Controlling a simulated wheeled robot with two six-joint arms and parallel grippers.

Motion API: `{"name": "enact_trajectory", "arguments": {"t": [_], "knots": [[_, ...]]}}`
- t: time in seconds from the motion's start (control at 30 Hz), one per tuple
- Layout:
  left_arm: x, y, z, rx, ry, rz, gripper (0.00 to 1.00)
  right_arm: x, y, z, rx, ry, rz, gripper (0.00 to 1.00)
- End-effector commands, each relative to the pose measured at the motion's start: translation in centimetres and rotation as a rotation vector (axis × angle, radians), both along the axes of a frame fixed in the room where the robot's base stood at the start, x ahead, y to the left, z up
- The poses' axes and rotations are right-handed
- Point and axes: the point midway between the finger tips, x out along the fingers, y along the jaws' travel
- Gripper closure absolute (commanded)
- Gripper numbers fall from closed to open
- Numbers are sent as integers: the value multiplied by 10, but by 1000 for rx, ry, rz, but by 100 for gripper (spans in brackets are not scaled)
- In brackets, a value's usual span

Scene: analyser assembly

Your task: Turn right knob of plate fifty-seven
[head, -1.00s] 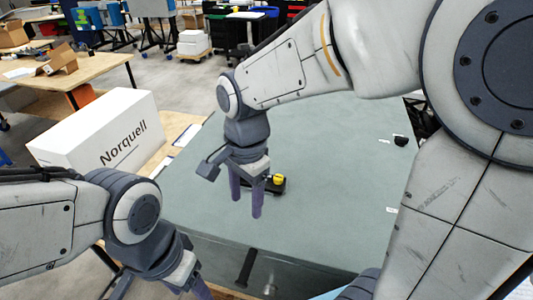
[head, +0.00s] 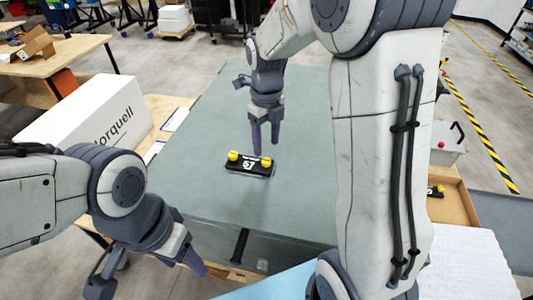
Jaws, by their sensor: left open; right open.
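Plate fifty-seven (head: 249,166) is a black plate marked 57, lying on the grey-green top of a large case. It has a yellow left knob (head: 233,156) and a yellow right knob (head: 267,162). My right gripper (head: 266,147) is open and points down just behind the right knob in the picture. Its fingertips appear close to the knob, but I cannot tell whether they touch it. My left gripper (head: 197,262) is open and empty at the lower left, off the case's front edge; one of its fingers is mostly hidden.
The case top (head: 215,115) is otherwise clear around the plate. A white Norquell box (head: 85,125) stands on a wooden table at left. A cardboard tray (head: 455,200) at right holds another black plate with a yellow knob (head: 440,188), partly hidden by my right arm.

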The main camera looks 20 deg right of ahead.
Motion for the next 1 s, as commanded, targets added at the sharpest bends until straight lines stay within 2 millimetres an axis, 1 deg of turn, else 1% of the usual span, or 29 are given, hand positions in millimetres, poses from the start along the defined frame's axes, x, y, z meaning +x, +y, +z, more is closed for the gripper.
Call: {"name": "enact_trajectory", "arguments": {"t": [0.03,0.1,0.2,0.3,0.43,0.7,0.73,0.77,0.8,0.87,0.9,1.0], "knots": [[0,0,5,0,0,-1,38,-2,0,-8,0,7,1,38],[0,0,8,0,0,-1,38,-1,0,-21,1,6,2,38],[0,0,12,0,0,-2,38,-1,0,-37,0,4,2,38],[0,0,14,0,0,-2,38,-1,0,-48,1,4,3,38],[0,0,15,0,0,-3,38,-1,1,-57,1,1,3,38],[0,0,15,0,0,-3,38,0,1,-58,0,-1,3,38],[0,0,15,0,0,-3,38,0,1,-58,0,-1,3,46],[0,0,15,0,0,-2,38,0,1,-58,0,-1,3,57],[0,0,15,0,0,-2,38,0,1,-58,0,-1,3,73],[0,0,15,0,0,-2,38,0,1,-58,0,-1,3,96],[0,0,15,0,0,-2,38,0,1,-58,0,-1,3,100],[0,0,15,0,0,-2,38,0,1,-58,0,-1,3,100]]}}
